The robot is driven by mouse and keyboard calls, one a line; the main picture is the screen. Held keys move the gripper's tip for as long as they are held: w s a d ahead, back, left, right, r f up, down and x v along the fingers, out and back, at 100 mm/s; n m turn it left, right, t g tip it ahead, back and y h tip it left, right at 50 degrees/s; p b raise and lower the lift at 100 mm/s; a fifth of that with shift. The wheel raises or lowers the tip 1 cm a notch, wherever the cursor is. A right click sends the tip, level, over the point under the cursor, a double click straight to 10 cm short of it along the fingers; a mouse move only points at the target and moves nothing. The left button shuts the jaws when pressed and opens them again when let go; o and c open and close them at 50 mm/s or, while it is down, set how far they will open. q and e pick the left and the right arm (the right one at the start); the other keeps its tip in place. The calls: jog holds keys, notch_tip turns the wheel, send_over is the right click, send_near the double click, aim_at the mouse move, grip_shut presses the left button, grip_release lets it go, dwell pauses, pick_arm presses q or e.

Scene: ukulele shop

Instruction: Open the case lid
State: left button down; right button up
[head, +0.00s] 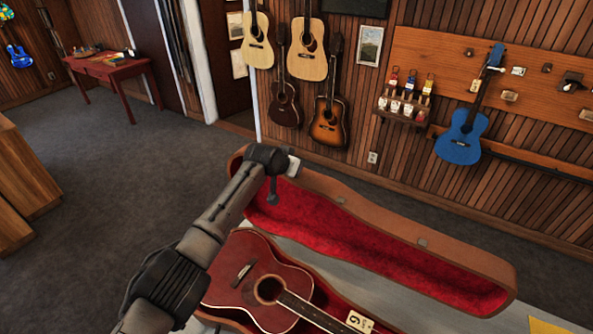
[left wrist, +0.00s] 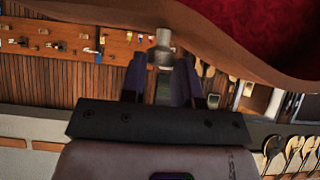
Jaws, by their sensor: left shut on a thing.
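The brown case lid (head: 365,250) stands raised, its red plush lining showing, behind the case body. In the left wrist view the lid's rim (left wrist: 225,45) crosses the upper right. A small metal fitting (left wrist: 163,42) sits by that rim. My left gripper (left wrist: 164,70) is shut on this fitting, its dark fingers on either side. In the head view my left arm reaches from the lower left to the lid's left end, and the fingertips are hard to make out. A dark red guitar (head: 262,287) with a tag (head: 359,321) lies in the case body, partly hidden by my arm.
A wood-panelled wall behind holds several guitars, including a blue one (head: 462,137), and a small bottle shelf (head: 403,113). A red table (head: 112,72) stands far left. A wooden cabinet (head: 22,185) is at the left edge. Grey floor (head: 120,160) lies open between.

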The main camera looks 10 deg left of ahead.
dwell(0.4)
pick_arm(q)
jog(key=c, duration=0.8)
grip_release()
jog(key=shift+b+v, duration=0.9)
jog(key=shift+v, duration=5.95)
jog(key=shift+s+f, duration=0.1)
